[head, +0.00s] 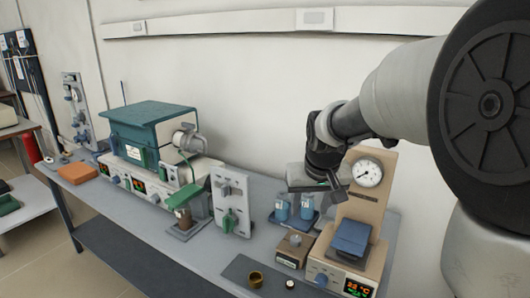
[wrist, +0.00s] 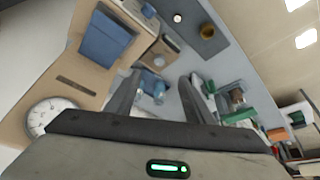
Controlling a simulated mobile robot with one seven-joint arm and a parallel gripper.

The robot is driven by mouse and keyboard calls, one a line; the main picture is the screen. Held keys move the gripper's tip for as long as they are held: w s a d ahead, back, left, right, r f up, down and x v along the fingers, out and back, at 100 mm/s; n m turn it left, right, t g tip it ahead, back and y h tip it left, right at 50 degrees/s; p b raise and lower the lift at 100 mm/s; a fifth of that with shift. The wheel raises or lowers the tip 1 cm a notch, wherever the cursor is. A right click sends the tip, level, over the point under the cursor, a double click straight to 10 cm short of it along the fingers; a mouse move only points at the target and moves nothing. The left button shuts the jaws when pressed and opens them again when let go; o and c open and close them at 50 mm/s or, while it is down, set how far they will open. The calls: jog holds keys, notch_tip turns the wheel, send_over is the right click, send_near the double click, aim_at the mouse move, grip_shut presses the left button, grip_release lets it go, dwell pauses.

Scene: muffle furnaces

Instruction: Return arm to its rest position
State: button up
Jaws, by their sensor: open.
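My arm reaches in from the right in the head view, with my gripper (head: 316,180) above the bench, beside the beige gauge device (head: 366,208). In the wrist view both fingers of my gripper (wrist: 160,84) are spread apart. Nothing is visible held between them; bench items show beyond the gap. The gauge device has a round dial (head: 368,172), a blue block (head: 351,238) on its front and a lit display at its base. Its dial also shows close by at the lower left of the wrist view (wrist: 52,116). The fingertips are partly hidden in the head view.
A small beige box (head: 295,248), a brass cup (head: 255,279) and a dark mat (head: 238,271) are in front. A green-topped furnace (head: 150,130) and a panel with knobs (head: 231,203) stand left.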

jog(key=s+r, duration=0.2)
jog(key=s, duration=1)
jog(key=s+r, duration=0.2)
jog(key=s, duration=1)
notch_tip(320, 180, up, 15)
jog(key=p, duration=1.5)
jog(key=shift+s+t, duration=0.25)
jog(key=shift+t, duration=0.15)
jog(key=shift+a+r, duration=0.1)
jog(key=shift+a, duration=0.05)
